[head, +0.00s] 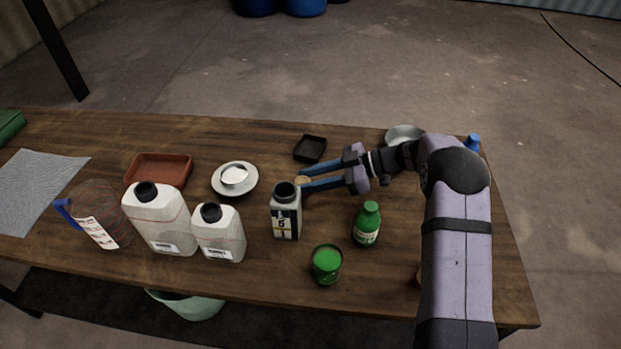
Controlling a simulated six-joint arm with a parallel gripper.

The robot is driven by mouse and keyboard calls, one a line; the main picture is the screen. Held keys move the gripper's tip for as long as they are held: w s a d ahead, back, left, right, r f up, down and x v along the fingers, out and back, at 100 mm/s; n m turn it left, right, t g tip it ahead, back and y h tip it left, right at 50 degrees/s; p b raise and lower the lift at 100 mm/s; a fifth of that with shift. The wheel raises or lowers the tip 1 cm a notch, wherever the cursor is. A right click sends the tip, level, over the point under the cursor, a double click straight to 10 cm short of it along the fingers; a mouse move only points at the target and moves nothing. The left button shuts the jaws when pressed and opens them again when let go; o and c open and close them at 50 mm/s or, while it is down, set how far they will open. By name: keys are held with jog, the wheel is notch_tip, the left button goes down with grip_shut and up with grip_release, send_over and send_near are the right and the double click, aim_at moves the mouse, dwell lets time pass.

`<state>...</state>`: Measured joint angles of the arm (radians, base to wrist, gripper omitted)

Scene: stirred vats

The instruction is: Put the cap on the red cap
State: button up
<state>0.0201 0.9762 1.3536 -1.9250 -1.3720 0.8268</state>
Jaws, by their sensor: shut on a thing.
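My gripper (303,184) has blue fingers and reaches in from the right over the middle of the table. It is shut on a small tan round piece (301,181), partly hidden by the fingers; I cannot tell for certain that it is the cap. The piece is just behind and to the right of the dark neck of a grey bottle with a black-and-white label (286,221). I cannot tell if they touch.
Two white jugs with black caps (163,223) (222,238) and a clear jug (103,222) stand at left. A white dish (219,187), black tray (310,149) and metal bowl (404,133) lie behind. A green bottle (367,224) and green can (327,266) stand in front.

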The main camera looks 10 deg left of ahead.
jog(key=o, duration=1)
jog(key=shift+f, duration=0.1)
jog(key=shift+d+r, duration=0.15)
jog(key=shift+r, duration=0.1)
jog(key=b+v, duration=0.1)
jog(key=v, duration=1)
jog(key=shift+d, duration=0.35)
